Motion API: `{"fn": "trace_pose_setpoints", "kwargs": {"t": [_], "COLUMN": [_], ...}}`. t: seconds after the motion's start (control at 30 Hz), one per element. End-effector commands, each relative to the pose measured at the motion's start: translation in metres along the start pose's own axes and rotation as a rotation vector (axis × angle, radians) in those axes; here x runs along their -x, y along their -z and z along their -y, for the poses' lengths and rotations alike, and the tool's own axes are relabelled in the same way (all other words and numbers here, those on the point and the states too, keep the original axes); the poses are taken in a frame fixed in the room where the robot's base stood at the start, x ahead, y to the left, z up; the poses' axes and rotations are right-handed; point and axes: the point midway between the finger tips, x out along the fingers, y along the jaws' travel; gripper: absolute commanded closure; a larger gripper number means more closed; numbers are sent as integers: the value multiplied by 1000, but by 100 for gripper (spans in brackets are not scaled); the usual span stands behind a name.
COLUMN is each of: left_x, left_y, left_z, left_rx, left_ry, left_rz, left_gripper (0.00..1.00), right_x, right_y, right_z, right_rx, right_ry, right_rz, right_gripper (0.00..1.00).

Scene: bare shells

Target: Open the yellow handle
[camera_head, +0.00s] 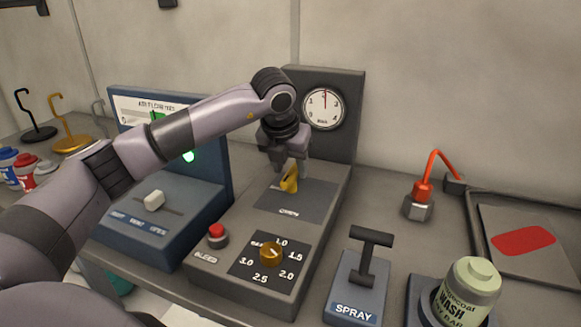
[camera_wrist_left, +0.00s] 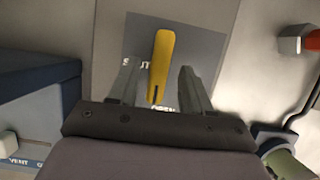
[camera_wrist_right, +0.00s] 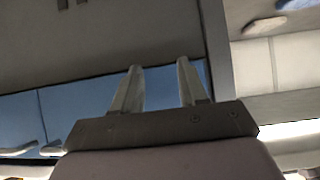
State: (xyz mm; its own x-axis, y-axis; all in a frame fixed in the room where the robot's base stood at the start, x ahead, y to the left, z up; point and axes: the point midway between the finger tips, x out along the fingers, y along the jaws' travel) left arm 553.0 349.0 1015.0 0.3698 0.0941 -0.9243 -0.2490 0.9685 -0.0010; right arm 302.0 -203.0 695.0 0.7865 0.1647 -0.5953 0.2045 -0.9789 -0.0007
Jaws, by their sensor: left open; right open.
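The yellow handle (camera_head: 289,180) stands on a dark plate marked OPEN on the grey control box. In the left wrist view the yellow handle (camera_wrist_left: 162,62) points away from me, with its near end between the fingers, and the words SHUT and OPEN show partly beside it. My left gripper (camera_head: 288,168) is directly over the handle in the head view. In the left wrist view my left gripper (camera_wrist_left: 157,75) is open, its fingers on either side of the handle with gaps. My right gripper (camera_wrist_right: 160,68) is open and empty, away from the box. It is not in the head view.
The grey box carries a gauge (camera_head: 323,108), an orange dial (camera_head: 271,254) and a red BLEED button (camera_head: 217,234). A blue box (camera_head: 155,205) with a white slider stands left. A SPRAY lever (camera_head: 366,262), a wash bottle (camera_head: 466,293) and a red-hooked fixture (camera_head: 420,200) stand right.

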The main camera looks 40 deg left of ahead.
Motion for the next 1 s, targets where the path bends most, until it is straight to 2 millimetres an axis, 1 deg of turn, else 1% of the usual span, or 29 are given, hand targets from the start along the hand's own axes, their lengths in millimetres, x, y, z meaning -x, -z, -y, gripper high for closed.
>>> {"fn": "trace_pose_setpoints", "kwargs": {"t": [0.2,0.3,0.4,0.53,1.0], "left_x": [37,50,58,62,62], "left_y": [-1,-1,0,0,0], "left_z": [0,0,0,0,0], "left_rx": [1,2,1,1,1], "left_ry": [1,0,1,-1,-1], "left_rz": [6,5,3,1,2], "left_gripper": [51,51,51,51,51], "right_x": [-3,-3,-4,-4,-4], "right_y": [-4,-5,-5,-5,-5], "right_z": [0,0,0,0,0], "right_rx": [0,0,0,0,0], "right_ry": [0,0,0,0,0], "right_rz": [0,0,0,0,0], "right_gripper": [57,57,57,57,57]}}
